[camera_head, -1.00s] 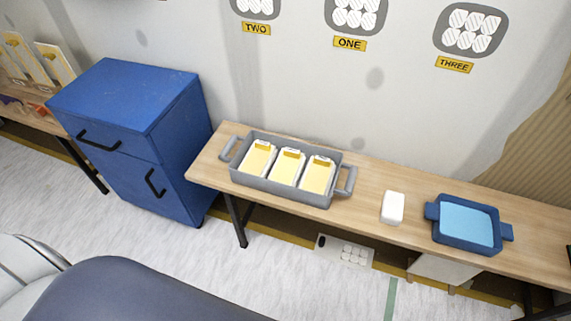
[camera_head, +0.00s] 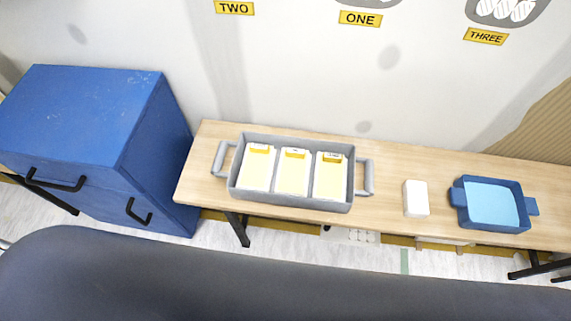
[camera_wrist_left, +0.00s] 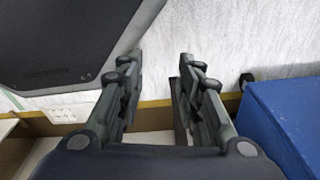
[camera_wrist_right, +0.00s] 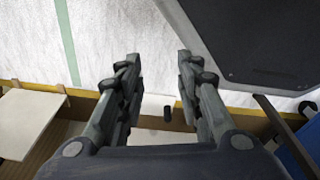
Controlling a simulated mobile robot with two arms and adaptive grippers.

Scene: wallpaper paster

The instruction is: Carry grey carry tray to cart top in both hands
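The grey carry tray (camera_head: 292,203) sits upright on the wooden bench against the wall. It holds three white-and-yellow packs side by side and has a handle at its left and right ends. The blue cart (camera_head: 85,110) stands left of the bench; its flat top is bare. My left gripper (camera_wrist_left: 155,75) shows in the left wrist view, open and empty above the floor. My right gripper (camera_wrist_right: 157,75) shows in the right wrist view, also open and empty. Neither gripper shows in the head view, and neither touches the tray.
On the bench (camera_head: 390,208), right of the tray, are a white block (camera_head: 416,198) and a blue tray (camera_head: 491,204) with a light blue sheet. Labelled wall panels hang above. The cart's black handles (camera_head: 55,182) stick out at its front. The wall is close behind the bench.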

